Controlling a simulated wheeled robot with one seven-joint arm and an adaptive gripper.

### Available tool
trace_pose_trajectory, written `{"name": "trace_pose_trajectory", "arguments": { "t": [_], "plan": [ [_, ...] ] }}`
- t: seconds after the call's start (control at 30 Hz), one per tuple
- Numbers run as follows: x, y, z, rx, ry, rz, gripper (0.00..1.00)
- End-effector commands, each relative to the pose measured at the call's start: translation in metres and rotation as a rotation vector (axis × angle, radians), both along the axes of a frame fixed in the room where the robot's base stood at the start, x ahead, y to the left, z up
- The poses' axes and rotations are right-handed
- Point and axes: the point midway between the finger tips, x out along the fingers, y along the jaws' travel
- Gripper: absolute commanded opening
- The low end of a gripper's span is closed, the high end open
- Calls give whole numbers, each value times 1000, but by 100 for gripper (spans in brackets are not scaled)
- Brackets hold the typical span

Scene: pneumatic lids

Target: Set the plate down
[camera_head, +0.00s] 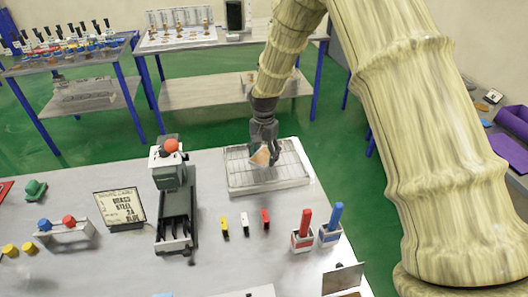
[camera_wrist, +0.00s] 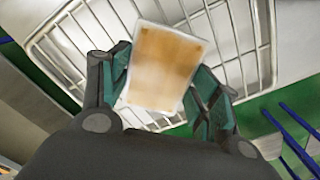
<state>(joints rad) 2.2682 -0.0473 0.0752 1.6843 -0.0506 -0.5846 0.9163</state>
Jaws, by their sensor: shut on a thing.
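The plate (camera_wrist: 165,62) is a small tan rectangle with a pale border. My gripper (camera_head: 263,150) is shut on it, and in the head view the plate (camera_head: 261,157) shows tilted between the fingertips. In the wrist view the two fingers of my gripper (camera_wrist: 163,85) press on its left and right sides. The plate is over the wire rack tray (camera_head: 243,187) at the table's far right. The rack's wires (camera_wrist: 75,50) show behind the plate in the wrist view. I cannot tell whether the plate touches the rack.
A grey press with a red knob (camera_head: 171,146) stands left of the tray. A sign (camera_head: 119,208) reads brass, steel, 24, blue. Yellow, white and red small blocks (camera_head: 245,222) lie in front of the tray. Red (camera_head: 305,225) and blue (camera_head: 333,222) handled tools stand in holders at right.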

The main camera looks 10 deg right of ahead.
Motion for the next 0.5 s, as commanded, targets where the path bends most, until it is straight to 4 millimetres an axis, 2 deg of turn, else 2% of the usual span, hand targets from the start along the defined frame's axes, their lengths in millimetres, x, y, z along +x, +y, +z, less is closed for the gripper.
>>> {"name": "trace_pose_trajectory", "arguments": {
  "t": [0.27, 0.3, 0.4, 0.5],
  "plan": [
    [0, 0, -3, 0, 0, 0, 13],
    [0, 0, -3, 0, 0, 0, 64],
    [0, 0, -3, 0, 0, 0, 82],
    [0, 0, -3, 0, 0, 0, 84]
  ]
}}
